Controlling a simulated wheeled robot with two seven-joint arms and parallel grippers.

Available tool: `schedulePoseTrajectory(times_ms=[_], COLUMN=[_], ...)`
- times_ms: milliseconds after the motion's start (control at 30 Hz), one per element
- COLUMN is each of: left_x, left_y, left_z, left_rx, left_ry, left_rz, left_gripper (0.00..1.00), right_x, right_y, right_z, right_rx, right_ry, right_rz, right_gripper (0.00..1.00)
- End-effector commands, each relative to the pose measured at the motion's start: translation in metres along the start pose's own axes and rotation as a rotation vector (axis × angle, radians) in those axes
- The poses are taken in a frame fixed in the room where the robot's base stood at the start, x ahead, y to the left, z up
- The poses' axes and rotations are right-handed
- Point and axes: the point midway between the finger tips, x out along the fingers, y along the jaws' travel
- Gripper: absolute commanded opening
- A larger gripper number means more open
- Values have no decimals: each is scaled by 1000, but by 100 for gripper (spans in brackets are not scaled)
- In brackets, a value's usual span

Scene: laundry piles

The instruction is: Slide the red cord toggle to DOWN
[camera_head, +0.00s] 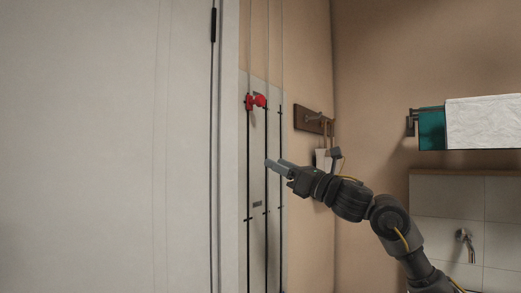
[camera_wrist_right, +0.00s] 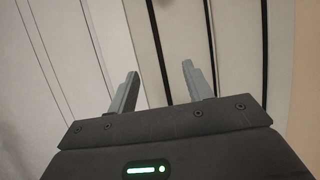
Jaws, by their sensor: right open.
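The red cord toggle (camera_head: 260,101) sits high on a dark vertical cord in front of a pale wall panel (camera_head: 258,170). A second red piece (camera_head: 249,103) is just left of it, and I cannot tell whether the two are joined. A small dark label is above the toggle and another is lower on the panel; neither can be read. My right gripper (camera_head: 268,163) is below the toggle, apart from it. In the right wrist view my right gripper (camera_wrist_right: 160,82) is open and empty, facing dark cords (camera_wrist_right: 158,50). The toggle is outside that view. My left gripper is not in view.
A large pale door or cabinet (camera_head: 100,150) fills the left side. A wooden hook rack (camera_head: 312,120) hangs right of the panel. A rail with green and white towels (camera_head: 485,120) and a wall tap (camera_head: 464,238) are farther right.

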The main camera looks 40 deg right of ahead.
Motion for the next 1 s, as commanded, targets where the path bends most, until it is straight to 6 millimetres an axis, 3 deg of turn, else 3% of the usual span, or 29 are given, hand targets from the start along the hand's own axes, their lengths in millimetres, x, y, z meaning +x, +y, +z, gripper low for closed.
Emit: schedulePoseTrajectory(times_ms=[33,300,500,767,1000], left_x=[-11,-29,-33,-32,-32], left_y=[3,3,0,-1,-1], left_z=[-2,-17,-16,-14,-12], left_rx=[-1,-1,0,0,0], left_ry=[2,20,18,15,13], left_rz=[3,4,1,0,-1], left_gripper=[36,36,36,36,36], right_x=[13,55,66,66,66], right_y=[1,1,1,1,1], right_z=[6,3,1,0,0], right_rx=[5,2,0,-1,-1], right_ry=[-1,-1,-1,-1,0], right_rz=[3,2,1,1,1], right_gripper=[50,50,50,50,20])
